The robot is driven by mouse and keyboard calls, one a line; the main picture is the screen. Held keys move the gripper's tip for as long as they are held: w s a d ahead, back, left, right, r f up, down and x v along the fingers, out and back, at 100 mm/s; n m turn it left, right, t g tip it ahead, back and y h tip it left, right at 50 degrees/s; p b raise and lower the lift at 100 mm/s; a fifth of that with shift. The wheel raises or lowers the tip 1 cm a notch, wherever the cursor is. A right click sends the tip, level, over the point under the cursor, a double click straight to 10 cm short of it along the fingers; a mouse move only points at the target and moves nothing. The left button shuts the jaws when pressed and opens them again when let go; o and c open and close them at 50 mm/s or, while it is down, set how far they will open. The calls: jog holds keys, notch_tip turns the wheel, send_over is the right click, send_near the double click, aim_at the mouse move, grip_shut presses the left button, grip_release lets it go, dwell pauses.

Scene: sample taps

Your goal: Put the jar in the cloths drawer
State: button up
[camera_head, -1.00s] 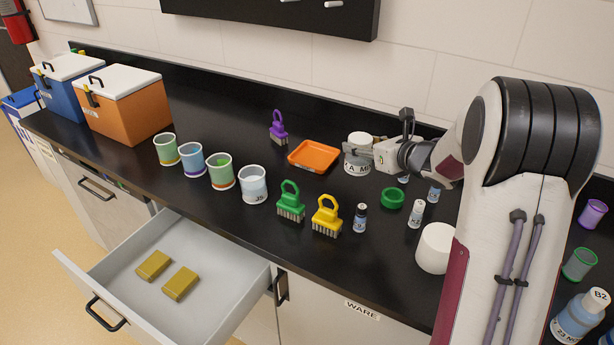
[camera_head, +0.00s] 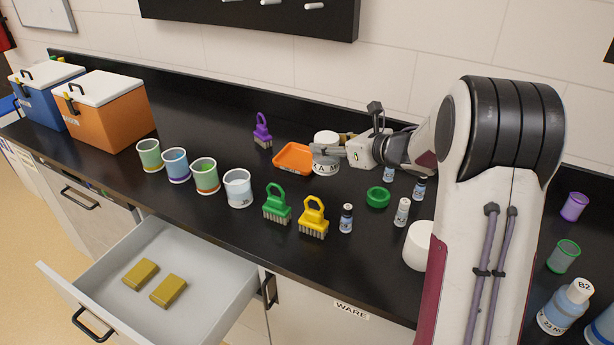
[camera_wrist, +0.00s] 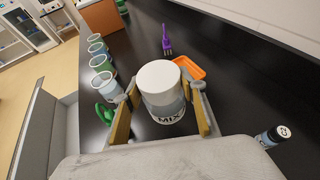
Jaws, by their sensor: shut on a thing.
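The jar (camera_head: 326,163) has a white lid and a label with dark lettering. My gripper (camera_head: 329,152) is shut on it, over the back part of the counter, just right of the orange tray. In the wrist view the jar (camera_wrist: 162,92) stands between the two yellowish finger pads, lid toward the camera. I cannot tell whether its base touches the counter. The open drawer (camera_head: 206,298) at the lower left holds two folded yellow-brown cloths (camera_head: 141,274) (camera_head: 168,290) and has free room around them.
Several cups (camera_head: 205,176), a green brush (camera_head: 277,204) and a yellow brush (camera_head: 313,217) stand between jar and drawer. The orange tray (camera_head: 293,158) and purple brush (camera_head: 262,132) are left of the jar.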

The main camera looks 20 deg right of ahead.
aim_at(335, 164)
jog(key=shift+f, duration=2.9)
jog(key=shift+c, duration=0.2)
jog(key=shift+f, duration=0.1)
jog(key=shift+f, duration=1.8)
jog(key=shift+f, duration=0.15)
jog(key=o, duration=1.1)
jog(key=shift+o, duration=0.2)
jog(key=shift+r, duration=0.2)
jog(key=v, duration=1.2)
jog(key=shift+w+r, duration=0.1)
